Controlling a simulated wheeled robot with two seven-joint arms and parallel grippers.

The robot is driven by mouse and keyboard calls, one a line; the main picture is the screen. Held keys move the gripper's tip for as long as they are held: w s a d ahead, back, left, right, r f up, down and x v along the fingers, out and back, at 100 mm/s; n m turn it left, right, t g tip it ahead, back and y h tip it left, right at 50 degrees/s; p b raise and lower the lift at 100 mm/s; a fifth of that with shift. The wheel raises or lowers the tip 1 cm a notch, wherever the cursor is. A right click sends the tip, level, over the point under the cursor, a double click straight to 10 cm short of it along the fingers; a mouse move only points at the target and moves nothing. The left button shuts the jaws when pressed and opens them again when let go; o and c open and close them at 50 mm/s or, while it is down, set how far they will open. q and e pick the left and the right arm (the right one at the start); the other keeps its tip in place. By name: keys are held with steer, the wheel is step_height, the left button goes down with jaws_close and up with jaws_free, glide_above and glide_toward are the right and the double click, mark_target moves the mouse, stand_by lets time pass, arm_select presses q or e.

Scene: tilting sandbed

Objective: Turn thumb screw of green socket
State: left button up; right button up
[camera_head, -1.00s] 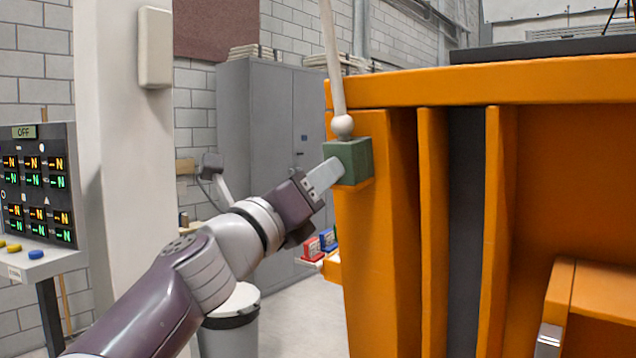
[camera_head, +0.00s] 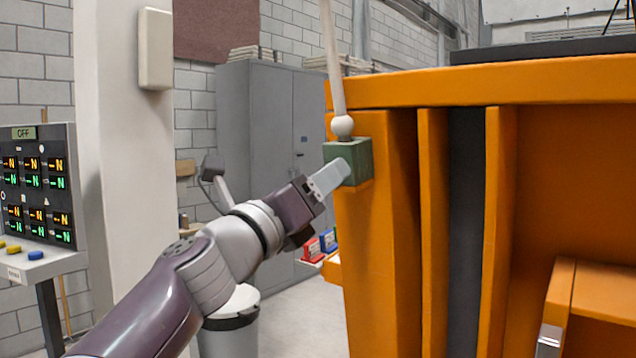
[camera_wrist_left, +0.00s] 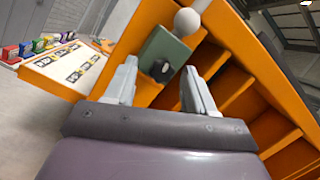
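The green socket (camera_head: 360,152) is a block fixed to the corner of the orange sandbed, below its top edge. A white ball and a pale rod rise from its top. In the left wrist view the green socket (camera_wrist_left: 173,45) shows its face, with the dark thumb screw (camera_wrist_left: 160,70) on it. My left gripper (camera_head: 343,168) is at the socket's near face. In the left wrist view my left gripper (camera_wrist_left: 159,70) is open, its fingers on either side of the screw with gaps. Whether the fingertips reach the screw's depth is unclear. My right gripper is not in view.
The orange sandbed (camera_head: 560,80) with its ribs fills the right side. A white tray (camera_wrist_left: 68,68) with cards lies left of the socket in the wrist view. A control panel (camera_head: 38,185), a white column (camera_head: 130,180) and a bin (camera_head: 230,335) stand left.

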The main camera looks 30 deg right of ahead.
arm_select(q)
steer(key=b+v, duration=0.5)
steer(key=v, duration=0.7)
steer(key=shift+a+f+b, duration=0.25)
steer(key=shift+a+b, duration=0.05)
steer(key=shift+s, duration=0.1)
